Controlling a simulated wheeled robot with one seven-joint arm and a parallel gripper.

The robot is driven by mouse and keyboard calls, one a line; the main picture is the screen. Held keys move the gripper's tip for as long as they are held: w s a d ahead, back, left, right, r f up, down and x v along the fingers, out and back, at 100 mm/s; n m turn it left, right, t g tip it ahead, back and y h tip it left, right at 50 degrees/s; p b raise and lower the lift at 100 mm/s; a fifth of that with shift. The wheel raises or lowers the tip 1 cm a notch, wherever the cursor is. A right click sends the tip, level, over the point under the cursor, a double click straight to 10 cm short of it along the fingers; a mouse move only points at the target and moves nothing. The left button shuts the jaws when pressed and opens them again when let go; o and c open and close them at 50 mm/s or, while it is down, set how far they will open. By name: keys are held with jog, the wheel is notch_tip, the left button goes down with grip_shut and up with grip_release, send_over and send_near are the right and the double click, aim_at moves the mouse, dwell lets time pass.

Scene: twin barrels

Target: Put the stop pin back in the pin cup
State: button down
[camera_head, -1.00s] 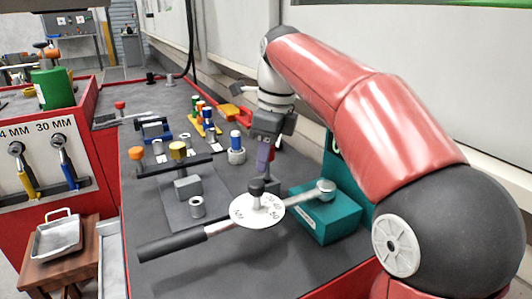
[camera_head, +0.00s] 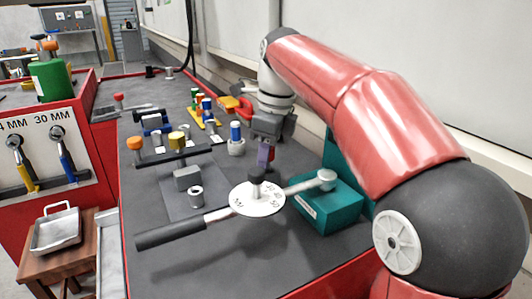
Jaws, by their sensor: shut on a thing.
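My gripper (camera_head: 266,148) points down over the bench, behind the dial of the bender. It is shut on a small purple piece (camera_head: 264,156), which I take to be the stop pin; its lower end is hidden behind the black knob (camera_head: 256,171). A grey cup (camera_head: 237,150) with a blue-topped piece in it stands just left of my gripper. A small empty-looking grey cup (camera_head: 196,192) stands nearer, left of the dial. I cannot tell for certain which one is the pin cup.
The white dial (camera_head: 257,203) and its long black handle (camera_head: 170,236) lie in front of my gripper. A teal block (camera_head: 330,208) stands to the right. A yellow rack (camera_head: 207,126) with coloured pieces is farther back. The bench's front is clear.

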jog(key=shift+f, duration=0.45)
jog(key=c, duration=1)
grip_release()
jog(key=shift+c, duration=0.2)
jog(key=r, duration=0.2)
jog(key=r+p, duration=0.1)
jog(key=r, duration=0.2)
jog(key=d+r+p, duration=0.1)
jog(key=r, duration=0.2)
jog(key=shift+s, duration=0.3)
